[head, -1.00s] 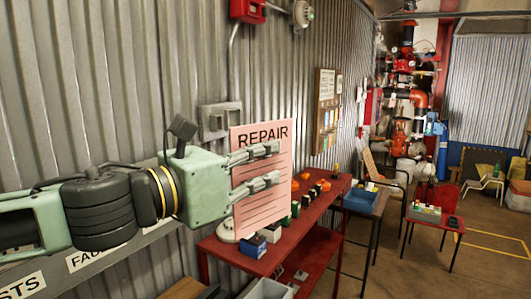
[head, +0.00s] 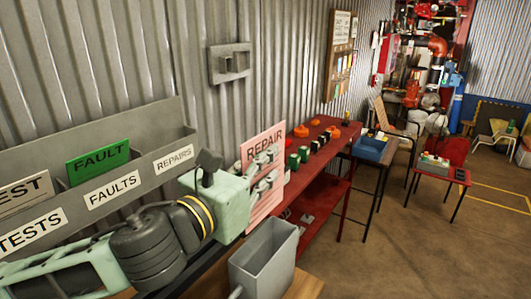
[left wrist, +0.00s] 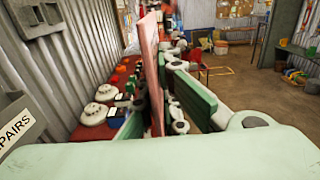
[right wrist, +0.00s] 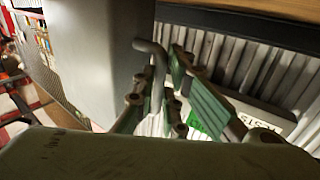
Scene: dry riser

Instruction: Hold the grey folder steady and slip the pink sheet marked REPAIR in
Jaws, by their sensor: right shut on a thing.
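The pink sheet marked REPAIR (head: 263,143) is upright in my left gripper (head: 266,172), clear of the wall. In the left wrist view the sheet (left wrist: 151,60) is edge-on between the green-padded fingers (left wrist: 160,95). A grey open-topped box-like folder (head: 258,272) stands on a wooden surface, below and in front of the sheet. In the right wrist view its grey side (right wrist: 85,50) fills the left part, and my right gripper (right wrist: 165,85) is shut on its bent grey handle (right wrist: 158,62). My right gripper is out of the head view.
A grey wall rack (head: 160,130) labelled TESTS, FAULTS and REPAIRS holds a green FAULT card (head: 98,160) and a white card. A red table (head: 325,160) with small parts stands behind the sheet. The floor at right (head: 400,255) is open.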

